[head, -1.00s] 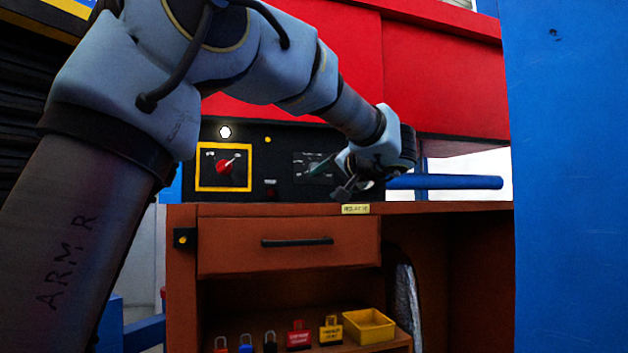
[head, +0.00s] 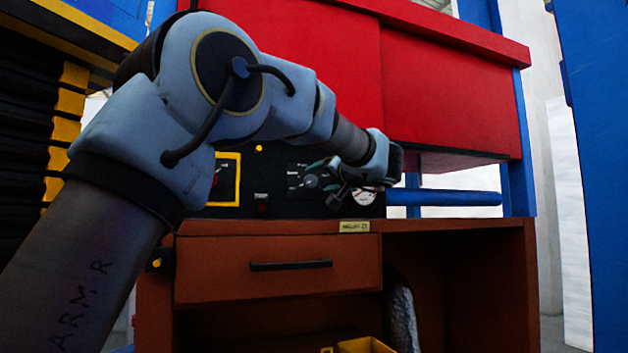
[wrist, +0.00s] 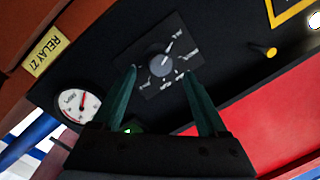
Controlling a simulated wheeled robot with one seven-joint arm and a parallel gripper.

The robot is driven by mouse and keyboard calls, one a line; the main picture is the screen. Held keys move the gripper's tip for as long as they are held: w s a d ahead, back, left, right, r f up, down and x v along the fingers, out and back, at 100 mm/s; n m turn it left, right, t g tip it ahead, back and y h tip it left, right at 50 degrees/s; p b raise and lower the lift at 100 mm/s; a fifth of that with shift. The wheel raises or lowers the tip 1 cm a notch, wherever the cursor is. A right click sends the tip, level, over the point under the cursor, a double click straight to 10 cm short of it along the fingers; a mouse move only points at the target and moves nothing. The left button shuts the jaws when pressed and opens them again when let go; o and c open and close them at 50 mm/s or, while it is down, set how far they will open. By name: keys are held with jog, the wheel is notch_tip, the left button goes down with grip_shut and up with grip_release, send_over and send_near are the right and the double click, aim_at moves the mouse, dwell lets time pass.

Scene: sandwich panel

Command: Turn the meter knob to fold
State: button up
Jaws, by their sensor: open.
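The meter knob (wrist: 161,66) is a round grey knob on a dark square plate with small white labels, too small to read surely. A white mark on the knob points to the upper right in the wrist view. My gripper (wrist: 160,73) is open, its two teal fingers on either side of the knob in that view. I cannot tell whether they touch it or how far off they are. In the head view my gripper (head: 324,181) is in front of the knob's plate (head: 297,180), hiding part of it.
A round white gauge (wrist: 78,105) is beside the plate, with a yellow-tipped part (wrist: 270,52) on the other side. A yellow-framed switch (head: 237,180) is partly behind my arm. Below are a brown drawer (head: 215,270) and a yellow bin (head: 362,346). A blue bar (head: 450,198) is to the right.

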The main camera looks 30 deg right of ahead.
aim_at(312, 182)
jog(key=shift+w+p, duration=0.3)
jog(key=shift+w, duration=1.95)
grip_shut()
